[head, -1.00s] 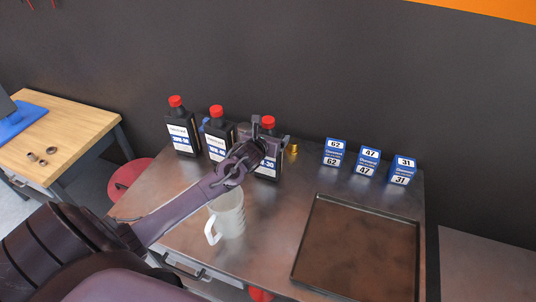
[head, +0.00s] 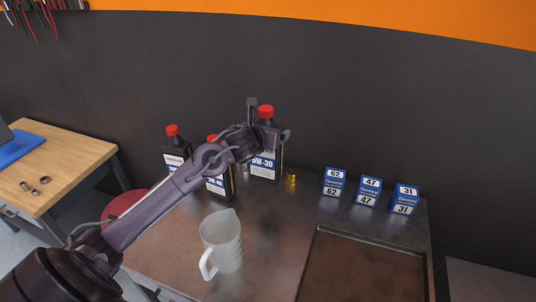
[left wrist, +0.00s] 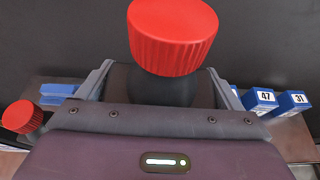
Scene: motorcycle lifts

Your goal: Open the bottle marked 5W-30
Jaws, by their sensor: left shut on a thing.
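The 5W-30 bottle (head: 267,168) is dark with a white and blue label. Its red cap (head: 266,111) is on, and the cap is large in the left wrist view (left wrist: 173,38). My left gripper (head: 268,126) is shut on this bottle just below the cap, one finger on each side. The bottle is roughly upright and appears raised off the metal table. My gripper covers part of its upper body and label. My right gripper is in neither view.
Two similar red-capped bottles stand left, one at the back (head: 175,152) and one partly behind my arm (head: 218,187). A clear jug (head: 222,243) stands in front. A small brass piece (head: 290,180), several blue boxes (head: 333,182) and a dark tray (head: 362,270) lie right.

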